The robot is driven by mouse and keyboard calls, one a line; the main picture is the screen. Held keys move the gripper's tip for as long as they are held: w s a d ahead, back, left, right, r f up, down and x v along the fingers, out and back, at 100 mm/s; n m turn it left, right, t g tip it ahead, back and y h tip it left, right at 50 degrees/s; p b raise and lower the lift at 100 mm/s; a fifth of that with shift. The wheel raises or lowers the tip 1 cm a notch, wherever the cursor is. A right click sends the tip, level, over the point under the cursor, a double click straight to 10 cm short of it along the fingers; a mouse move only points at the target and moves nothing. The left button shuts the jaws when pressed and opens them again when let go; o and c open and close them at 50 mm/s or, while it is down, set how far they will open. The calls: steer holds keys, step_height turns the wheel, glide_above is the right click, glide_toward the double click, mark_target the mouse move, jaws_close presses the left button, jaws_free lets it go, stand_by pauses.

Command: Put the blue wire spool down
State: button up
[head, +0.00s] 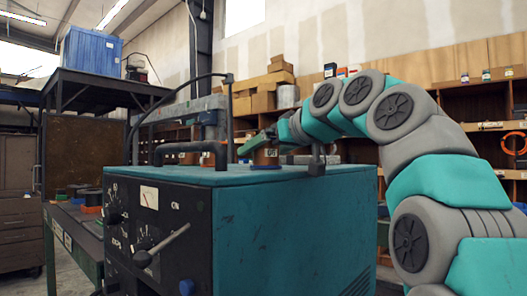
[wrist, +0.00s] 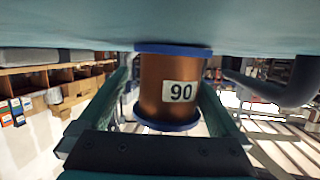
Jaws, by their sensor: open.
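The blue wire spool (wrist: 168,88) has blue end flanges, copper-brown wire and a white label reading 90. In the wrist view, where the scene appears upside down, its flange meets the teal surface. In the head view the spool (head: 266,157) stands upright on the teal top (head: 225,177) of the machine, near its back edge. My gripper (head: 258,146) reaches in from the right. Its fingers (wrist: 165,98) are open, one on each side of the spool, with visible gaps. The far side of the spool is hidden.
A grey pipe (head: 185,148) and a tall bent rod (head: 180,88) stand on the machine left of the spool. A dark post (head: 317,158) stands to its right, close to my arm. Shelves with boxes (head: 270,85) are behind.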

steer(key=v, duration=1.1)
steer(key=shift+s+d+r+b, duration=0.15)
steer(key=shift+s+d+b, duration=0.1)
steer(key=shift+b, duration=0.1)
